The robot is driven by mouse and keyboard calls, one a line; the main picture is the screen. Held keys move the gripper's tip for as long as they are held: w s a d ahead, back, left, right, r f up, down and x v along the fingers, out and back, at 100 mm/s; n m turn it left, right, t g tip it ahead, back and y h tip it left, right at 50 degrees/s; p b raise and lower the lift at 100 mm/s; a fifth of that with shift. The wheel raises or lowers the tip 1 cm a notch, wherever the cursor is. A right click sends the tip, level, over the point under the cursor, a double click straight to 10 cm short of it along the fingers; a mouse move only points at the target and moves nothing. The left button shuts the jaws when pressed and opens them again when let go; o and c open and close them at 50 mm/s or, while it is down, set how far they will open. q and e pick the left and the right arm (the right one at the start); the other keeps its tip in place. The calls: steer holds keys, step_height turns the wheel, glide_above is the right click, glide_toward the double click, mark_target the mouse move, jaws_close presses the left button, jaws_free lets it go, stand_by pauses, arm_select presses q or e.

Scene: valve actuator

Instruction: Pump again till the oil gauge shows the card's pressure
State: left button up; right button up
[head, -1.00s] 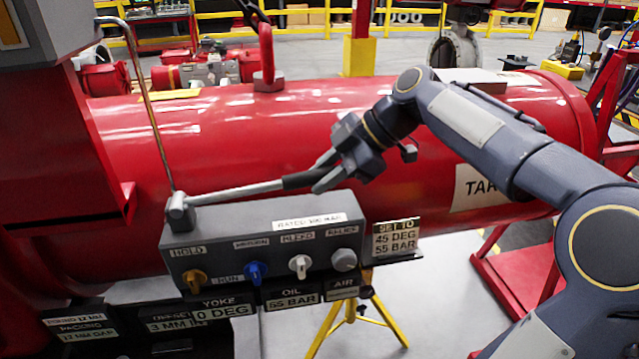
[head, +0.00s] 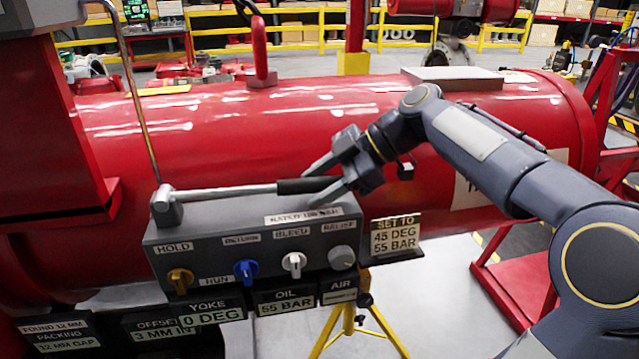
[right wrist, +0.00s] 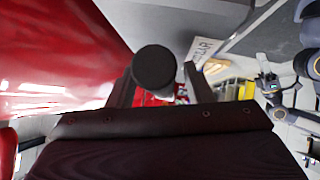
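The hand pump's lever (head: 225,191) has a dark grip (head: 300,185) at its right end and lies nearly level above the grey control box (head: 205,232). My right gripper (head: 328,180) is open, with its fingers on either side of the grip. In the right wrist view the grip's round end (right wrist: 154,67) shows between the two fingers, with a gap on the right side. The oil gauge (head: 286,301) reads 55 BAR. The set-to card (head: 395,235) reads 45 DEG, 55 BAR. The yoke readout (head: 211,313) reads 0 DEG.
The box front carries an orange knob (head: 180,281), a blue knob (head: 245,271), a white knob (head: 293,264) and a grey knob (head: 341,258). The big red cylinder (head: 220,130) lies close behind the box. A yellow tripod (head: 347,320) stands below.

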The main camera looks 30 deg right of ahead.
arm_select(q)
steer(key=shift+r+p, duration=0.35)
arm_select(e)
steer(key=v, duration=0.8)
arm_select(q)
steer(key=shift+d, duration=0.1)
